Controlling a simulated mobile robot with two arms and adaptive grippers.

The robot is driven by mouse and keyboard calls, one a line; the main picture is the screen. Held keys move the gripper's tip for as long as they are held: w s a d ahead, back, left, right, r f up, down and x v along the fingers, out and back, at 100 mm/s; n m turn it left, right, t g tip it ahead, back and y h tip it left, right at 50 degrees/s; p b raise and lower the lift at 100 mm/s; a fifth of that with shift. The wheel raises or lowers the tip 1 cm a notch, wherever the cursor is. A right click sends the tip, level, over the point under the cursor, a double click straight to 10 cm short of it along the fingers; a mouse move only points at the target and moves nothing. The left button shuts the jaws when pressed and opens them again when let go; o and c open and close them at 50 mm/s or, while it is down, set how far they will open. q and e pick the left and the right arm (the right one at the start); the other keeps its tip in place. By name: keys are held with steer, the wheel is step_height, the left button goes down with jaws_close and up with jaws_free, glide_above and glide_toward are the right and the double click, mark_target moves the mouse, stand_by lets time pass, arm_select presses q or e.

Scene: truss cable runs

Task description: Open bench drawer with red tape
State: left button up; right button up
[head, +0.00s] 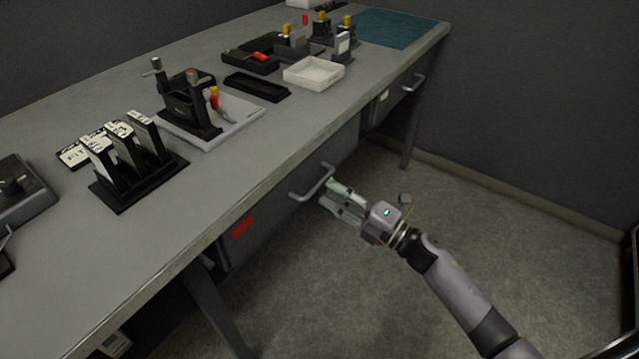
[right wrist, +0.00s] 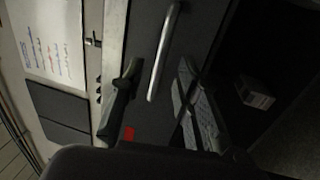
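The bench drawer (head: 268,222) is a dark grey front under the bench edge, with a red tape strip (head: 243,227) near its left end. It looks closed. Its pale bar handle (head: 313,185) sticks out from the front. Contact cannot be told. The red tape (right wrist: 128,134) shows there too. My left gripper is not in view.
The grey bench top (head: 150,235) holds a slotted rack (head: 135,170), a clamp fixture (head: 190,105) and a white tray (head: 313,72). A second drawer handle (head: 413,83) is farther right. A bench leg (head: 218,310) stands below. The floor before the drawer is clear.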

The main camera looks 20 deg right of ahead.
mark_target(320, 183)
steer(key=shift+x, duration=2.3)
steer(key=shift+f, duration=0.1)
jaws_close()
